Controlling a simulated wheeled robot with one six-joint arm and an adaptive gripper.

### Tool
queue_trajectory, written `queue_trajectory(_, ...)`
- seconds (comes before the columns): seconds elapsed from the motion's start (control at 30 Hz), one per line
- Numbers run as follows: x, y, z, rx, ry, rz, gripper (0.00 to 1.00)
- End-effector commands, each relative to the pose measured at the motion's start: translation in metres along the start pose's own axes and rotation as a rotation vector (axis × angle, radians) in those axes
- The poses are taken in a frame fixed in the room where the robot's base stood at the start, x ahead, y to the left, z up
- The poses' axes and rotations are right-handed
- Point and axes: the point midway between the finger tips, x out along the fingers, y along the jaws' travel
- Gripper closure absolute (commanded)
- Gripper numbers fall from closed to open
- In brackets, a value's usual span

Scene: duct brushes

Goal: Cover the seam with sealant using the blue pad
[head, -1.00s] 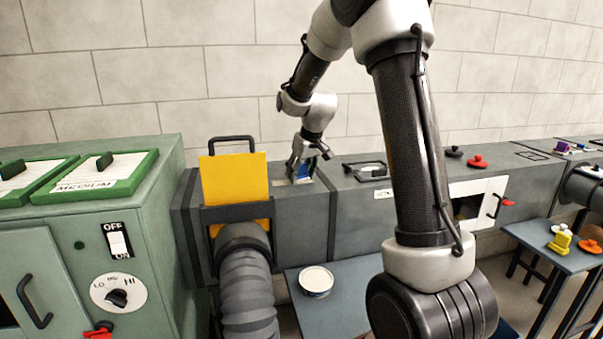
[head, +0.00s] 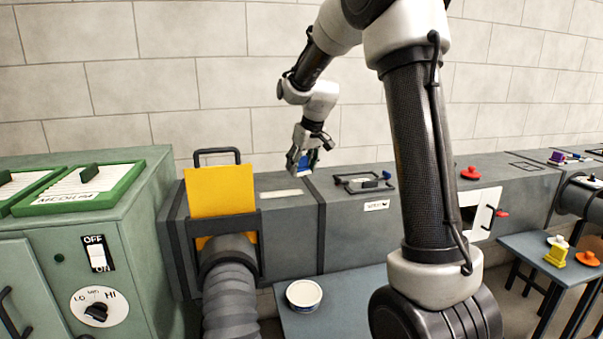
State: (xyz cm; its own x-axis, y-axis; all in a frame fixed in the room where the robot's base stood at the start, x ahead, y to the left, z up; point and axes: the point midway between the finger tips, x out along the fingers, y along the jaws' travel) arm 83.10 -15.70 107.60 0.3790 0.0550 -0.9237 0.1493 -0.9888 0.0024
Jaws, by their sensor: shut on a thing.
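My gripper (head: 303,166) is shut on the blue pad (head: 308,160) and holds it just above the top of the grey duct. The pad is small and partly hidden by the fingers. A pale strip (head: 281,194) lies on the duct top, below and left of the gripper; I cannot tell whether it is sealant or bare seam. A dark joint line (head: 318,207) between duct sections runs to its right. A round white tub (head: 304,292) stands on the low blue-grey table (head: 345,308) in front of the duct; its contents look pale.
A yellow plate (head: 220,190) with a handle stands up from the duct at left, above a grey hose (head: 230,290). A green cabinet (head: 120,220) is at far left. A dark-framed hatch (head: 363,183) lies right of the gripper. My arm hides part of the duct.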

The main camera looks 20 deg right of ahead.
Motion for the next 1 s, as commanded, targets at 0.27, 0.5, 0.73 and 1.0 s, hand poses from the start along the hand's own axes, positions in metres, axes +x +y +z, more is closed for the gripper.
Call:
queue_trajectory(0.27,-0.019,-0.002,-0.006,0.0,0.002,0.001,0.74)
queue_trajectory(0.5,-0.021,-0.002,-0.006,0.0,0.001,0.001,0.74)
queue_trajectory(0.73,-0.021,-0.002,-0.006,0.0,0.001,0.001,0.74)
queue_trajectory(1.0,-0.02,-0.002,-0.006,0.0,0.001,0.001,0.74)
